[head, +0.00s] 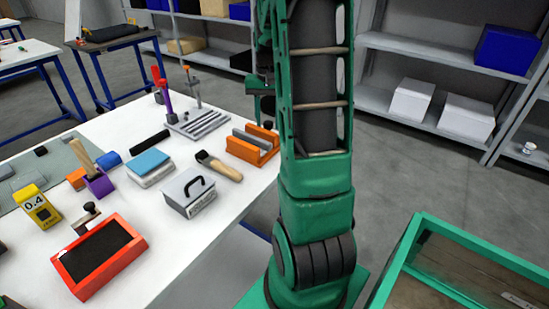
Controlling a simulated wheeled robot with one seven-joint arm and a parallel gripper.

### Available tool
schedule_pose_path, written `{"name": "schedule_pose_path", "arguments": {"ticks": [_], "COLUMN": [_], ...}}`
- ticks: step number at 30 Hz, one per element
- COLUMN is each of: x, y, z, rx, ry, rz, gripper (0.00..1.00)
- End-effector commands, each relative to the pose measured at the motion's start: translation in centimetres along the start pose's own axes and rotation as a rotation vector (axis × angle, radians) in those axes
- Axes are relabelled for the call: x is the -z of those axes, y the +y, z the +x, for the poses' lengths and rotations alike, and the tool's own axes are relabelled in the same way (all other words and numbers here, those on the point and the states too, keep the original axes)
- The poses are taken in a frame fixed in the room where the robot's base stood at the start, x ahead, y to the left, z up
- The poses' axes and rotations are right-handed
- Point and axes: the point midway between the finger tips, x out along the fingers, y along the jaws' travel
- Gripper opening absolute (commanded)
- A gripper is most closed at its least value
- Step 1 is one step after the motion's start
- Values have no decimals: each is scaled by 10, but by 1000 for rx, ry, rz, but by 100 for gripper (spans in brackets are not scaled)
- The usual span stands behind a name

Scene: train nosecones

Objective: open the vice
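The likely vice is an orange block with grey jaws (249,147) at the right edge of the white table, just left of my arm. A gap shows between its orange side and the grey part, but its exact opening is hard to tell. My green arm rises in front of the table's right side. A green and dark part that looks like my gripper (264,98) shows behind the arm's left edge, above and beyond the orange block. Its fingers are mostly hidden, so I cannot tell whether it is open or holds anything.
A slotted grey plate (199,122) with upright clamps stands behind the block. A wooden-handled tool (220,166), a grey box with a black handle (188,190), a blue-topped block (149,167) and a red tray (76,282) are on the table. A green-framed bin (415,235) stands right.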

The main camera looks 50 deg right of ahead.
Motion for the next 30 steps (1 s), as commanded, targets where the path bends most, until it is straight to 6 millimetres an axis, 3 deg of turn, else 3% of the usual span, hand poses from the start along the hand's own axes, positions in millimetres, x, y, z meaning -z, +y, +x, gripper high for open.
{"name": "schedule_pose_path", "arguments": {"ticks": [25,30], "x": [2,2], "y": [1,0], "z": [-1,-34], "rx": [3,5], "ry": [5,8], "rz": [868,862], "gripper": [45,45]}}
